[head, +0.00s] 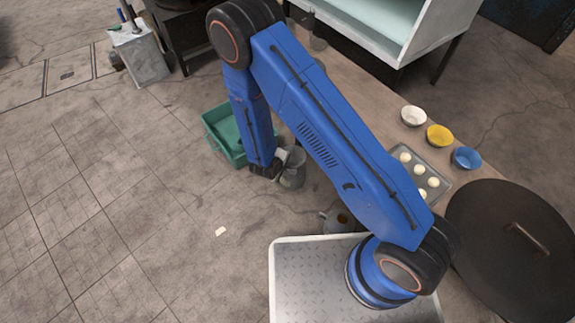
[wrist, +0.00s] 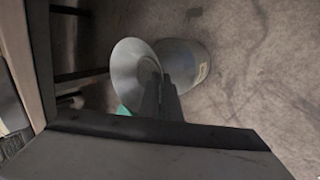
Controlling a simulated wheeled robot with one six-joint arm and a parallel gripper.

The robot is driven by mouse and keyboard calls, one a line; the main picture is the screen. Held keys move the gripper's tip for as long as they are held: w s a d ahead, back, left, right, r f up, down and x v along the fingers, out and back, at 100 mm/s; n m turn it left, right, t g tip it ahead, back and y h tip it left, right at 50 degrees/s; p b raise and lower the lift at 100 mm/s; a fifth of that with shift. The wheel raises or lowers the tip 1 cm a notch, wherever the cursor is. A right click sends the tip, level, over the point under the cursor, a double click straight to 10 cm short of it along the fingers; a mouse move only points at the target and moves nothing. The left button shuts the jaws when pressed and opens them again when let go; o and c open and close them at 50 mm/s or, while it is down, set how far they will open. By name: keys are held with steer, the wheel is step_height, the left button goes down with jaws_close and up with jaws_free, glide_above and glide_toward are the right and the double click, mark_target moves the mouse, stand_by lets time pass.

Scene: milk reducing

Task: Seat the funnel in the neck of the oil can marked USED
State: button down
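In the wrist view a grey metal funnel (wrist: 128,68) sits at my gripper (wrist: 160,98), its wide mouth facing the camera. The dark fingers look shut on the funnel's rim. A grey metal can (wrist: 187,58) is behind and to the right of the funnel, with a small pale label (wrist: 203,72) too small to read. The can's neck and the funnel's spout are hidden, so I cannot tell whether they meet. In the head view my gripper (head: 266,171) is beside the grey can (head: 293,170), partly hidden by my arm.
A green crate (head: 214,141) stands left of my gripper, partly behind my arm. A grey jug (head: 337,220) stands lower right. A tray of pale balls (head: 433,163), several bowls and a large dark lid (head: 510,265) lie on the right. Open floor is on the left.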

steer(key=shift+f, duration=0.25)
steer(key=c, duration=1.9)
jaws_free()
steer(key=v, duration=1.7)
steer(key=shift+s+a+r, duration=0.1)
steer(key=shift+r, duration=0.05)
steer(key=shift+s, duration=0.1)
